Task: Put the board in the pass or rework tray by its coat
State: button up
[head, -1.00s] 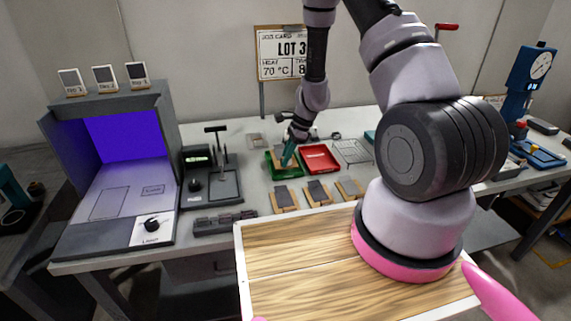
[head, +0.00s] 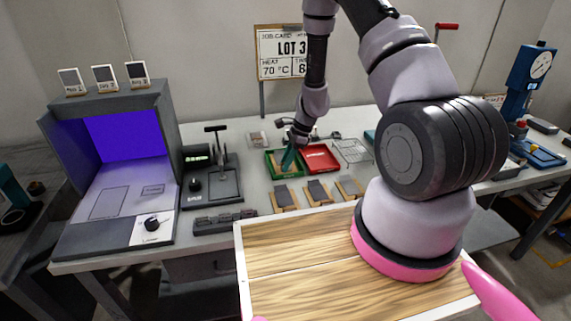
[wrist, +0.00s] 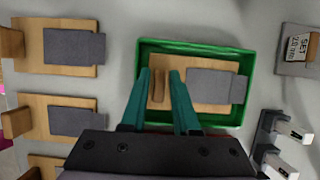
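A wooden board (wrist: 205,91) with a grey panel (wrist: 215,85) lies inside the green tray (wrist: 195,46) in the wrist view. The green tray also shows in the head view (head: 269,166), partly hidden by my gripper (head: 289,160). My gripper (wrist: 160,75) is over the left part of the board in the wrist view. Its teal fingers stand either side of the board's wooden grip block (wrist: 157,86), parted, with a gap showing at least on the right. The red tray (head: 320,158) stands empty just right of the green one. The state of the panel's coat cannot be told.
Several similar boards (head: 285,197) lie in a row in front of the trays. A violet-lit booth (head: 124,136) stands at left, beside a black lever device (head: 211,180). A wire rack (head: 352,151) lies right of the red tray.

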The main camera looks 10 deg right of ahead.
jog(key=s+d+r+n+t, duration=0.1)
jog(key=s+d+r+n, duration=0.15)
jog(key=r, duration=1.45)
jog(key=s+d+r+n+t, duration=0.1)
jog(key=s+r+n+t, duration=0.2)
jog(key=r, duration=1.4)
jog(key=s+d+r+n+t+h, duration=0.2)
jog(key=s+r+n, duration=0.6)
jog(key=s+r, duration=0.6)
jog(key=s+t, duration=0.1)
jog(key=s, duration=0.2)
jog(key=shift+s, duration=0.35)
jog(key=shift+n, duration=0.25)
